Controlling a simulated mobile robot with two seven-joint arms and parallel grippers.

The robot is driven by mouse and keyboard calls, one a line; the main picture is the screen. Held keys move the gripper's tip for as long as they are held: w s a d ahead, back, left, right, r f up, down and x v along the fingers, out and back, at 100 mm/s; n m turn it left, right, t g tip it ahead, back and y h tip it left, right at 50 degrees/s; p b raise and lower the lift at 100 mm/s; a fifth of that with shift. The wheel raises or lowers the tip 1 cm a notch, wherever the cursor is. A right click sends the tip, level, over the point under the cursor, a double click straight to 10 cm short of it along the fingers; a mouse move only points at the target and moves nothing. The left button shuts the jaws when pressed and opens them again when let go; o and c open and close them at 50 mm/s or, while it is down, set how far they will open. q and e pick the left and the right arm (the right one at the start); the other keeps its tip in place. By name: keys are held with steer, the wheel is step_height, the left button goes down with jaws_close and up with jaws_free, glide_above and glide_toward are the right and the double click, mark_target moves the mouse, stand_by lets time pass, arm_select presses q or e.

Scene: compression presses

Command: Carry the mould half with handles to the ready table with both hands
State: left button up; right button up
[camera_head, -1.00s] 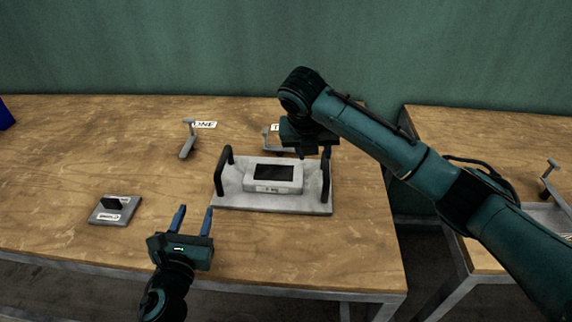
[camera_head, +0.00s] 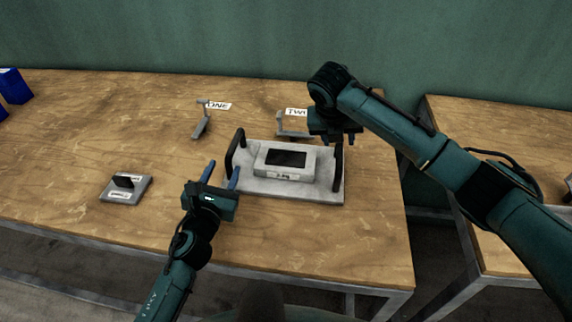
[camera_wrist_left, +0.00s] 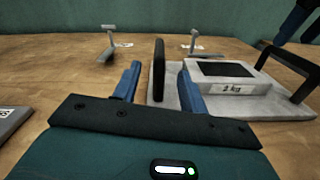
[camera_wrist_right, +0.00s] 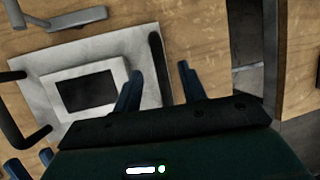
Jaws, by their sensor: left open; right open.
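The mould half (camera_head: 310,188) is a grey plate with a raised block (camera_head: 286,161) marked "2 kg" and a black handle at each end. It lies flat on the wooden table. My left gripper (camera_head: 223,174) is open in front of the left handle (camera_head: 236,150). In the left wrist view that handle (camera_wrist_left: 158,70) stands between the fingers' lines, but I cannot tell whether it is inside the jaws. My right gripper (camera_head: 338,141) is open, pointing down by the right handle (camera_head: 337,168). In the right wrist view this handle (camera_wrist_right: 160,68) is between the open fingertips, not gripped.
A small grey plate with a black grip (camera_head: 125,190) lies at left. Stands beside the labels ONE (camera_head: 201,120) and TWO (camera_head: 290,127) are behind the mould half. A second table (camera_head: 500,110) stands at right across a gap. A blue bin (camera_head: 14,86) is at far left.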

mark_target(229, 157)
arm_select(q)
steer(key=x, duration=0.7)
steer(key=shift+w, duration=0.3)
arm_select(e)
steer(key=x, duration=0.7)
steer(key=shift+w+d+f, duration=0.1)
steer(key=shift+f, duration=0.2)
arm_select(q)
steer(key=shift+c, duration=0.5)
arm_select(e)
steer(key=shift+c, duration=0.5)
arm_select(q)
jaws_close()
arm_select(e)
jaws_close()
steer(key=shift+r, duration=0.1)
steer(key=shift+w+d, duration=0.1)
steer(key=shift+d, duration=0.05)
